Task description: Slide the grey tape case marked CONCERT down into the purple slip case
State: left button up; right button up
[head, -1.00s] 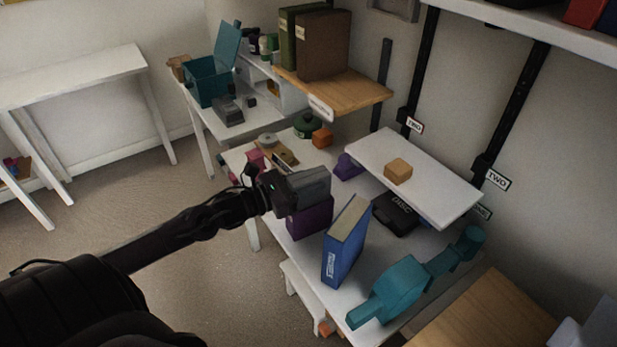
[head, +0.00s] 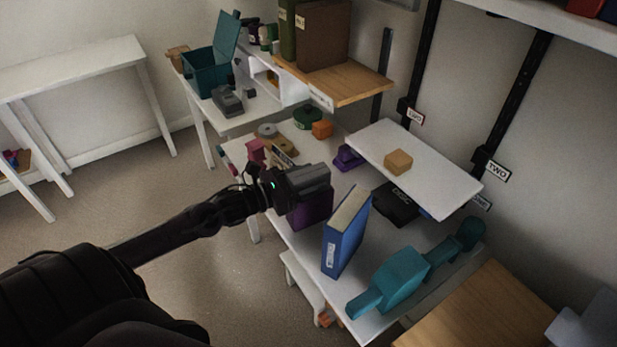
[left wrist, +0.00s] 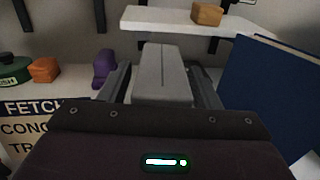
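My left gripper (head: 307,182) is shut on the grey tape case (left wrist: 163,75), with a finger along each side of it. The purple slip case (head: 313,210) stands on the white table directly below the gripper and the grey case. Its mouth is hidden by them, so I cannot tell whether the grey case's lower end is inside. The purple slip case does not show in the left wrist view, and no label is readable on the grey case. My right gripper is not in view.
A blue book-like case (head: 345,232) stands close to the right of the slip case. A white raised shelf (head: 440,180) bears an orange block (head: 398,161). A teal object (head: 400,280) lies at the table's front right. A label plate (left wrist: 30,128) shows FETCH.

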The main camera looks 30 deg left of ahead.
pick_arm(q)
jog(key=shift+o, duration=0.2)
jog(key=shift+s, duration=0.1)
jog(key=v, duration=0.7)
jog(key=shift+s+a, duration=0.2)
jog(key=shift+s, duration=0.1)
jog(key=shift+f, duration=0.1)
dwell(0.4)
